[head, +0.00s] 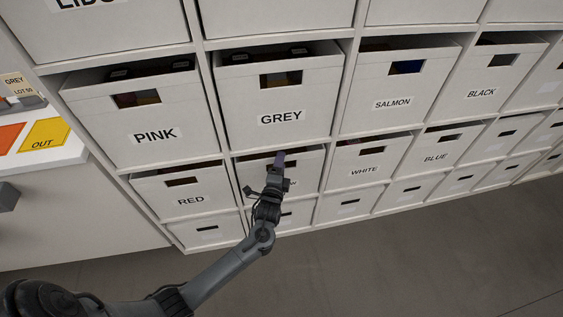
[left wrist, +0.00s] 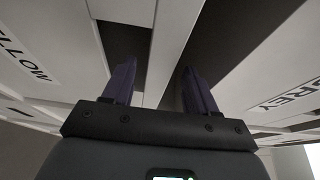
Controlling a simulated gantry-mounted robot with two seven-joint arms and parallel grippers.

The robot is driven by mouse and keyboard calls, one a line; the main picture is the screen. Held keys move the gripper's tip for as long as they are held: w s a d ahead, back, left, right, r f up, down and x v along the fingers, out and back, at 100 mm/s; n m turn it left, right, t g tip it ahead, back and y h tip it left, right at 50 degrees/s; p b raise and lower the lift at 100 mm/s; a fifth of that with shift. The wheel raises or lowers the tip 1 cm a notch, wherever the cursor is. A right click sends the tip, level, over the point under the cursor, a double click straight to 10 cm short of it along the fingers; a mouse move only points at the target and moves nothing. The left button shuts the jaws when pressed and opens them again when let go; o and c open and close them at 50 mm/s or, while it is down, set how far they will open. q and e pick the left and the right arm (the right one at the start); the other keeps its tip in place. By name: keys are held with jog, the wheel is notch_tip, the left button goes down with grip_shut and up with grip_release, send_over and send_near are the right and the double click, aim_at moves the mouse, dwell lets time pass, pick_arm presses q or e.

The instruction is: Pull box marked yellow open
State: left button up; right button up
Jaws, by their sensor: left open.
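The box marked yellow (head: 308,168) is the white box below GREY, between RED and WHITE, in the head view. My left arm hides most of its label there. In the left wrist view the yellow box (left wrist: 45,62) fills the left side, with part of its label showing upside down. My left gripper (head: 279,158) is at the top of this box's front, near the shelf edge under GREY. My right gripper is not in view.
The GREY box (head: 310,98) is just above, and shows at the right in the left wrist view. The RED box (head: 172,192) and WHITE box (head: 385,158) flank the yellow box. A white counter (head: 70,158) stands at the left. The floor (head: 400,250) in front is clear.

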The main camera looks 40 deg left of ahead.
pick_arm(q)
jog(key=shift+b+x, duration=0.35)
jog(key=shift+x, duration=0.9)
grip_shut()
